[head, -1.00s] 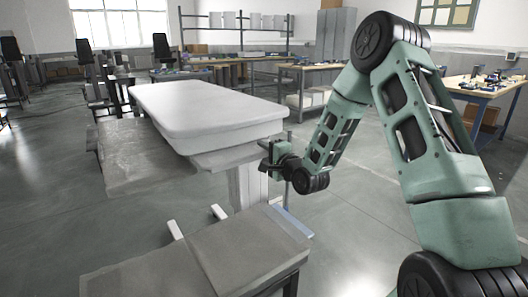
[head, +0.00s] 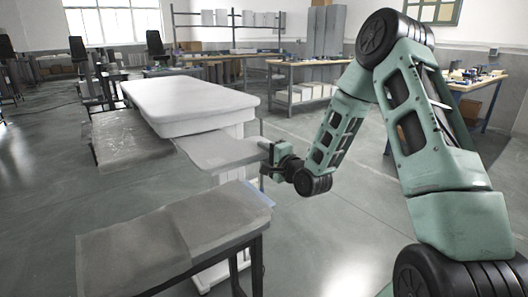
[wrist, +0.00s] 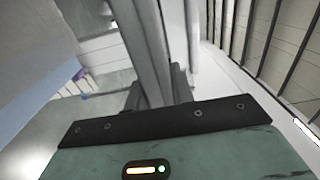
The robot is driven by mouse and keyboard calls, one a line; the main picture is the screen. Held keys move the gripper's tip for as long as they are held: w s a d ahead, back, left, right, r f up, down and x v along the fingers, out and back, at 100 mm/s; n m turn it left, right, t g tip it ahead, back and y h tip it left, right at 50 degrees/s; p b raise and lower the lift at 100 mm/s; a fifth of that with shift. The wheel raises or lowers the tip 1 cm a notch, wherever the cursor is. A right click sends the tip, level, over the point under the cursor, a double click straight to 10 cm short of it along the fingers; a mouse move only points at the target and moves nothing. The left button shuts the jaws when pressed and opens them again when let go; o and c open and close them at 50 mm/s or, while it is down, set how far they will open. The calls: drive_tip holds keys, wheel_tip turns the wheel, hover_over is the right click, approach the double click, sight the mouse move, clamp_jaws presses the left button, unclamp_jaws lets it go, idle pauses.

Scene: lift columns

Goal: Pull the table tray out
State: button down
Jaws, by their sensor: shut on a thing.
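The white table (head: 190,108) stands left of centre in the head view, on a pale column. Its flat grey tray (head: 222,152) sticks out from under the near right end of the top. My gripper (head: 266,152) is at the tray's outer right edge and is shut on it. In the wrist view, a long grey edge piece (wrist: 150,45), probably the tray's, runs up from between the dark fingers (wrist: 158,90). The fingertips are partly hidden there.
A grey padded bench (head: 170,240) stands in front, close below the tray. A grey flap or panel (head: 128,140) lies along the table's left side. Workbenches (head: 300,75) stand behind. The floor right of the tray is clear up to my arm.

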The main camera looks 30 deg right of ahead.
drive_tip(key=shift+s+f, duration=0.15)
drive_tip(key=shift+f, duration=0.45)
drive_tip(key=c, duration=1.4)
unclamp_jaws()
drive_tip(key=shift+r, duration=0.1)
drive_tip(key=shift+r, duration=0.2)
drive_tip(key=s+p, duration=1.2)
drive_tip(key=s, duration=0.5)
drive_tip(key=shift+d, duration=0.3)
